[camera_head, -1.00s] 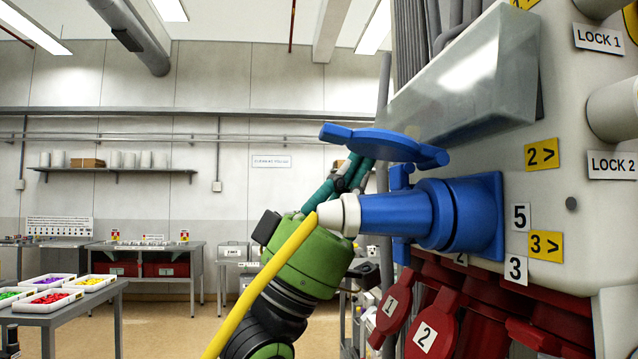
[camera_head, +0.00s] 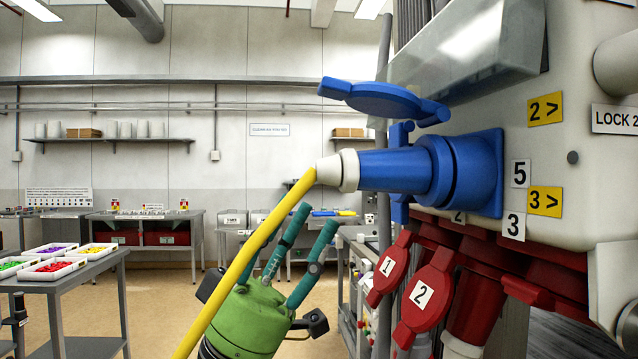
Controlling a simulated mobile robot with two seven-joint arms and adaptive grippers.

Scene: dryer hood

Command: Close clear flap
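The clear flap (camera_head: 462,55) is a see-through grey cover at the upper right. It juts out at a slant from the pale electrical panel (camera_head: 562,85), above the blue socket, and its top is cut off by the frame. My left gripper (camera_head: 318,214), green with teal fingers, points up at the lower middle. Its fingers are apart with nothing between them. It is well below the flap and left of the panel, clear of both. My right gripper is not in view.
A blue plug (camera_head: 393,170) with a yellow cable (camera_head: 245,255) sits in the panel's blue socket (camera_head: 468,180), under a raised blue lid (camera_head: 382,98). Red sockets with lids (camera_head: 425,305) hang below. The cable passes in front of my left gripper.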

